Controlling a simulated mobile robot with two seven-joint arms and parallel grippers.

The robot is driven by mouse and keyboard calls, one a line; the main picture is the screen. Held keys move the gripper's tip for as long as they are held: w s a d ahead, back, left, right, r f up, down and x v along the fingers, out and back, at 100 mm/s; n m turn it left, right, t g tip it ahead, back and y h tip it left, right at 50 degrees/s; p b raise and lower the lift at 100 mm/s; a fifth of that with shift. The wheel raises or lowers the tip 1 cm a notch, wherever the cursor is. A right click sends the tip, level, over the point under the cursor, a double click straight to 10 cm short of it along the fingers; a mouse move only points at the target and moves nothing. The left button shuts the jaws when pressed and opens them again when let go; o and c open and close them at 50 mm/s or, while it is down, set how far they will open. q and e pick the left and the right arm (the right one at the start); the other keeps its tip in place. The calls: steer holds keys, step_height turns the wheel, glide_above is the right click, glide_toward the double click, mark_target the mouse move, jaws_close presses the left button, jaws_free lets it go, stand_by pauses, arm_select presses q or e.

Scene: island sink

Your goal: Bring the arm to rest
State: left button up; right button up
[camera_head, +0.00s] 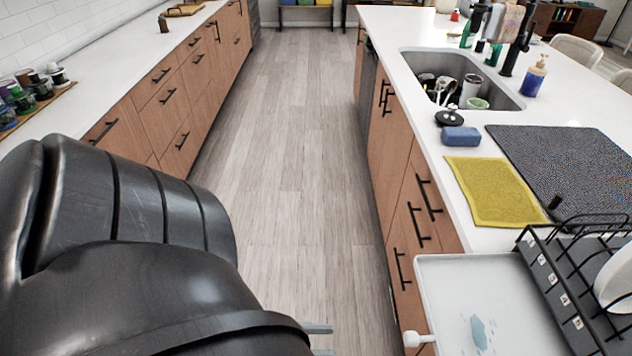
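My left arm (120,255) fills the lower left of the head view, large, black and close to the camera. Two pale grey tips, which look like part of my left gripper (320,340), show past the arm's edge at the bottom of the picture. The rest of that gripper is hidden behind the arm or cut off by the frame, so I cannot tell whether it is open or shut. No object shows between the tips. My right arm and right gripper are not in view.
The island (376,31) on the right holds a sink (508,97) with dishes, a blue sponge (461,136), a yellow cloth (492,190), a dark mat (570,160), a white tray (440,290) and a black dish rack (545,262). The wooden floor (300,140) between the counters is clear.

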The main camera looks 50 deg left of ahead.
arm_select(q)
steer(key=shift+f, duration=0.1)
stand_by(0.5)
steer(key=s+a+f+n+g+y+b, duration=0.1)
steer(key=a+f+g+y, duration=0.15)
steer(key=f, duration=0.65)
steer(key=a+f+n+g+y+b, duration=0.1)
steer(key=f+y, duration=0.3)
steer(key=f, duration=0.6)
steer(key=s+a+f+g+y+b, duration=0.1)
steer(key=f+g+y+b, duration=0.15)
steer(key=f, duration=0.65)
steer(key=s+d+f+g, duration=0.3)
steer(key=s+f, duration=0.2)
steer(key=f, duration=0.1)
steer(key=s+d+f+g+y+b, duration=0.1)
steer(key=s+d+f+g, duration=0.3)
steer(key=s+f, duration=0.2)
steer(key=shift+f+g+y, duration=0.3)
steer(key=shift+f, duration=0.2)
